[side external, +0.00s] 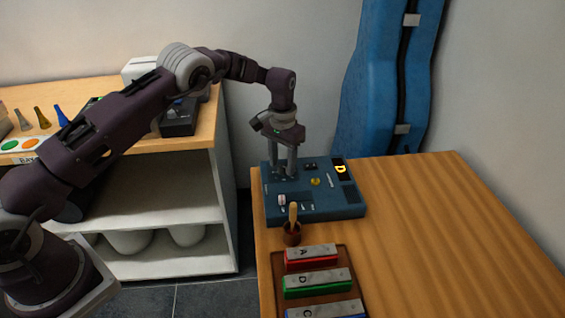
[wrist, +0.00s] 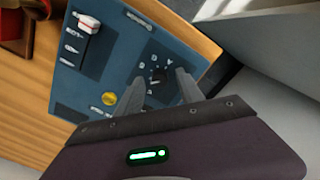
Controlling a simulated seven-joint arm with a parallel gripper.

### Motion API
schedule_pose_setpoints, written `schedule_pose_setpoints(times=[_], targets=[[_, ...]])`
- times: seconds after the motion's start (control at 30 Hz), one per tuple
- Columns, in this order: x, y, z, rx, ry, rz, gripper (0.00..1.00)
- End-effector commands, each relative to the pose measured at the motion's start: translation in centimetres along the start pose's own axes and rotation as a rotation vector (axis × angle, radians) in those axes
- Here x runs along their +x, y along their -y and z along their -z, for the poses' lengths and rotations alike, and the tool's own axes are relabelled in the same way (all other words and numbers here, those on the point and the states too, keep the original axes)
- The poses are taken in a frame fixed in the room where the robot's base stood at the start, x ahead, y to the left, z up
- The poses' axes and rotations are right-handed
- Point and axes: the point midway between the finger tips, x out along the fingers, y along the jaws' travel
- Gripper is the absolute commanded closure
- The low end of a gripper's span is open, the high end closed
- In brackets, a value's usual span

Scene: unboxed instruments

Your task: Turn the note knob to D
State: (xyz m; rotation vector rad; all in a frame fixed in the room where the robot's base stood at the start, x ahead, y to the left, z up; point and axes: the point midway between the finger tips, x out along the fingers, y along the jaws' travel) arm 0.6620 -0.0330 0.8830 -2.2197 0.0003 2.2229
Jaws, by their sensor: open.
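The blue instrument box (side external: 335,207) lies on the wooden table, and its top panel also fills much of the wrist view (wrist: 105,45). The note knob (wrist: 156,76) is small and dark with a light mark, with letters around it too small to read surely. A display (side external: 341,169) on the box shows a yellow D. My gripper (side external: 284,174) points down over the box's left part. In the wrist view my open gripper (wrist: 160,78) has a finger on either side of the knob; whether they touch it I cannot tell. In the side view the fingers hide the knob.
A yellow button (side external: 315,182) and a red-and-white slider (side external: 283,199) are on the box. A cup (side external: 292,235) with a wooden-handled tool and a rack of coloured bars (side external: 318,285) stand in front. A blue instrument case (side external: 380,90) stands behind. The table's right side is clear.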

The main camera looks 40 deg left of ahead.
Motion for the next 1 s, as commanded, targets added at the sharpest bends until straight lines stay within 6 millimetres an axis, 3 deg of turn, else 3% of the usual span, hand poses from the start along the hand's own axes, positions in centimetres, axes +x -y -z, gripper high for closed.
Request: schedule_pose_setpoints(times=[0.3, 0.67, 0.73, 0.77, 0.87, 0.9, 1.0], targets=[[-6.0, 0.0, 0.1, 0.000, -0.003, -0.001, 0.55], [-6.8, 0.0, 0.0, -0.001, -0.002, 0.000, 0.55], [-8.2, 0.1, -0.2, -0.007, -0.014, -0.004, 0.55], [-9.5, 0.1, -0.4, -0.013, -0.026, -0.006, 0.55], [-16.2, 0.3, -2.8, -0.041, -0.084, -0.026, 0.55], [-19.2, 0.3, -4.5, -0.050, -0.111, -0.035, 0.55], [-25.6, 0.0, -10.1, -0.063, -0.182, -0.054, 0.55]])
